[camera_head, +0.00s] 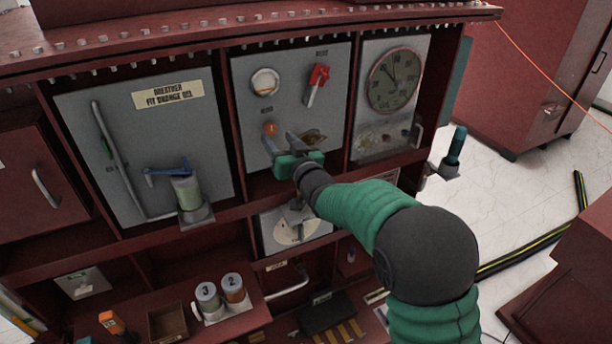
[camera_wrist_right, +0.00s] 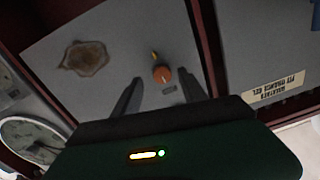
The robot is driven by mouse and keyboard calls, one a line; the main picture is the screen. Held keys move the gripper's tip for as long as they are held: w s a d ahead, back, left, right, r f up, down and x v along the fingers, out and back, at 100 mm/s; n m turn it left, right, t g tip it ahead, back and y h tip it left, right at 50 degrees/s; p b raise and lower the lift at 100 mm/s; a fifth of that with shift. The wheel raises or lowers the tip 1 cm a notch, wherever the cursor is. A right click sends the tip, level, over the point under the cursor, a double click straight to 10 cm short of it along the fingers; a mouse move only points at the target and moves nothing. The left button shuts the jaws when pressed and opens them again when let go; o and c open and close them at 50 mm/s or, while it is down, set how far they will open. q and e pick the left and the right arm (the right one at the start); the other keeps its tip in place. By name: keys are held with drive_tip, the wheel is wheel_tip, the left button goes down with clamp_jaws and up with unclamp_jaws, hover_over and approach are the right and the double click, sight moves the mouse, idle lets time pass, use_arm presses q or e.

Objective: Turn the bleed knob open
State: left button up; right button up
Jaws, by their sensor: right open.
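A small orange knob (camera_head: 269,129), which I take to be the bleed knob, sits on the lower left of the grey middle panel (camera_head: 335,62). My right gripper (camera_head: 279,142) is in front of that panel, just below and right of the knob. Its jaws are open and empty. In the right wrist view the orange knob (camera_wrist_right: 162,75) appears between the two fingertips (camera_wrist_right: 160,79), with a thin yellowish mark at its upper left. I see no contact, and I cannot tell the remaining depth gap. My left gripper is not in view.
A large dial (camera_head: 394,80) is on the right panel. A breather panel with a blue-handled valve (camera_head: 168,172) stands left. Two canisters (camera_head: 220,294) sit below.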

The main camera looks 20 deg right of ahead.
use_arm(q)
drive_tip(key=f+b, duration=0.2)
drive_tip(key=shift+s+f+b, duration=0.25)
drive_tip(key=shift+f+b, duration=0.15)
use_arm(e)
drive_tip(key=s+d, duration=0.1)
drive_tip(key=s, duration=1.5)
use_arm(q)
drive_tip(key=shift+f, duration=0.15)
